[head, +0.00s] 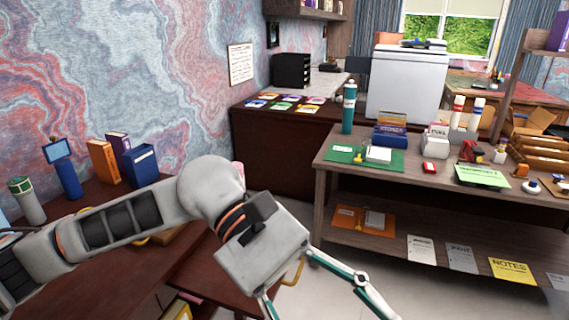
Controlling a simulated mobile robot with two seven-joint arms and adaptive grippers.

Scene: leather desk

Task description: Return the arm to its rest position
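My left arm comes in from the left over the dark desk (80,255). My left gripper (318,303) hangs past the desk's right edge, above the floor, pointing down and to the right. Its two fingers are spread wide apart, and nothing shows between them. The fingertips are cut off by the bottom of the picture. My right arm and gripper are not in view.
A wooden shelf table (345,182) at right holds a teal bottle (349,108), boxes and papers. Pale floor (360,268) is open between.

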